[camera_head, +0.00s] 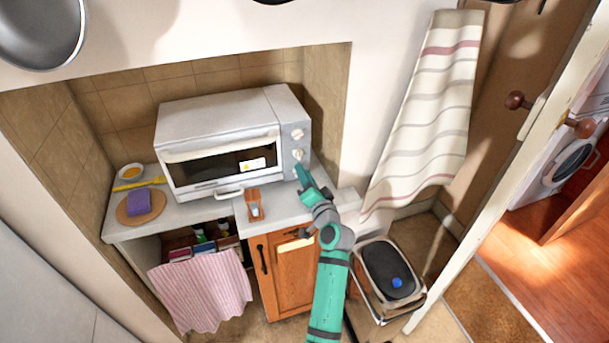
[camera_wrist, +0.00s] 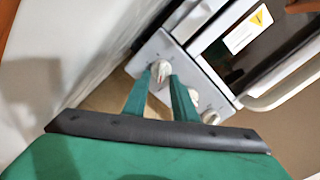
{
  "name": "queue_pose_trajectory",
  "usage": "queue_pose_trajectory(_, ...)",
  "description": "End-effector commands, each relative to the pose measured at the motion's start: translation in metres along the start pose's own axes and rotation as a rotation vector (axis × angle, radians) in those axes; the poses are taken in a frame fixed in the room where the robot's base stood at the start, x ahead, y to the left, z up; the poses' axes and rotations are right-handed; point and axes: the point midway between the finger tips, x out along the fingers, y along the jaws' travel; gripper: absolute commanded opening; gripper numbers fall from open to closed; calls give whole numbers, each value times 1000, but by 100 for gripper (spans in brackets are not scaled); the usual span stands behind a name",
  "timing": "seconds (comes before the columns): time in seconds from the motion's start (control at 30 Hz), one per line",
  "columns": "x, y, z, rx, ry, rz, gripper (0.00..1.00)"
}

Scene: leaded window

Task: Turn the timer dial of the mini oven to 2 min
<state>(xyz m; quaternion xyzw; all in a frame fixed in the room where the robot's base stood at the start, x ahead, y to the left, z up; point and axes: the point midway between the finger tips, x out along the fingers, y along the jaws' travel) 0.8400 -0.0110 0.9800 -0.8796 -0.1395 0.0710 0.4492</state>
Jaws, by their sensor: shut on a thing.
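The mini oven (camera_head: 205,125) is white and stands on the counter with its door shut. Its control panel (camera_head: 291,112) on the right carries a column of pale dials. The upper dial (camera_head: 297,134) and middle dial (camera_head: 298,154) show in the head view; the lowest part of the panel is hidden by my gripper (camera_head: 301,173). In the wrist view my gripper (camera_wrist: 163,77) has its two green fingers on either side of a pale dial (camera_wrist: 162,70) with a reddish mark, and is shut on it. Other dials (camera_wrist: 210,117) lie beyond the right finger. Scale marks are too small to read.
The oven door handle (camera_wrist: 275,92) is beside the panel. A small brown holder (camera_head: 255,205) stands on the counter in front of the oven. A round board with a purple item (camera_head: 140,202) is at the left. A striped towel (camera_head: 430,110) hangs at the right.

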Motion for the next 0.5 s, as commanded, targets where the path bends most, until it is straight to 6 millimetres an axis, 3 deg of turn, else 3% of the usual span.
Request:
queue_pose_trajectory(0.27,0,1,0,0,-1,2,3)
queue_pose_trajectory(0.3,0,1,0,-1,-1,2,34)
queue_pose_trajectory(0.33,0,1,0,-1,-1,2,42)
queue_pose_trajectory(0.5,0,1,0,-1,0,1,43)
